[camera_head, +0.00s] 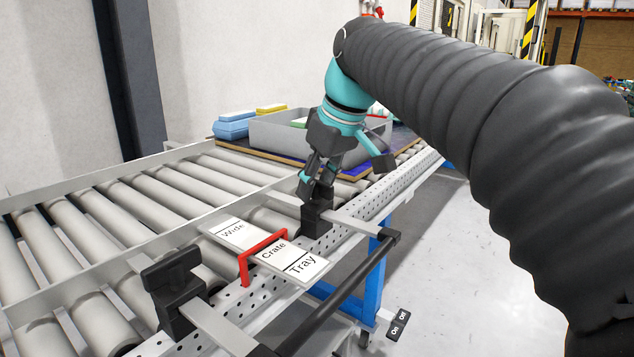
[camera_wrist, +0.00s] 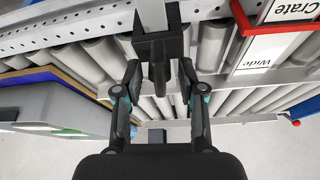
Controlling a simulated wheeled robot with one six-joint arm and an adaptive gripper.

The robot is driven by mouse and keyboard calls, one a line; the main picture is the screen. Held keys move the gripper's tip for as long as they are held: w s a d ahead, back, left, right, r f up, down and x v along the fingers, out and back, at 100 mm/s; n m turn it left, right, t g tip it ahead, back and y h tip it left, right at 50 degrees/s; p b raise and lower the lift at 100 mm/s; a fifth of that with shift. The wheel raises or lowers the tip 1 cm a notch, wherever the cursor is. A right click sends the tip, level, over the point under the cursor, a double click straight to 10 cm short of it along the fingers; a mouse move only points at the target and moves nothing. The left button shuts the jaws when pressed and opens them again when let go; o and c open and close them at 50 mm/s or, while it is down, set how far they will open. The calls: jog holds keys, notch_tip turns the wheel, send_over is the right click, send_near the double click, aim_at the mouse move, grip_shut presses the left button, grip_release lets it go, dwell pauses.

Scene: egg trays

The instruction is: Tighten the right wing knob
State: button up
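The right wing knob (camera_wrist: 158,74) is black and sits on a black clamp block (camera_head: 317,218) at the conveyor's side rail. My gripper (camera_wrist: 160,70) is open, with one finger on each side of the knob in the wrist view and a visible gap to it on both sides. In the head view my gripper (camera_head: 318,186) points down at the block, and its fingers partly hide the knob. The left wing knob (camera_head: 171,268) is a black bar on a similar block at the near left, clear of my gripper.
A sliding label plate (camera_head: 235,233) reading Wide, Crate and Tray, with a red frame (camera_head: 243,262), lies between the clamps. A black bar (camera_head: 340,298) runs along the outer side. A grey crate (camera_head: 270,137) stands behind my gripper. Floor at the right is clear.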

grip_shut()
jog(key=m+h+p, duration=0.1)
jog(key=m, duration=0.3)
jog(key=shift+r+t+p, duration=0.15)
jog(key=shift+t+p, duration=0.2)
jog(key=shift+t, duration=0.05)
jog(key=m+h+p, duration=0.1)
jog(key=m+h, duration=0.1)
jog(key=m, duration=0.2)
jog(key=shift+m+p, duration=0.3)
jog(key=shift+p, duration=0.1)
jog(key=m+h+p, duration=0.1)
jog(key=m, duration=0.3)
jog(key=shift+h, duration=0.4)
jog(key=shift+m+h+p, duration=0.4)
jog(key=shift+m+h, duration=0.2)
jog(key=shift+m, duration=1.3)
jog(key=shift+g, duration=0.3)
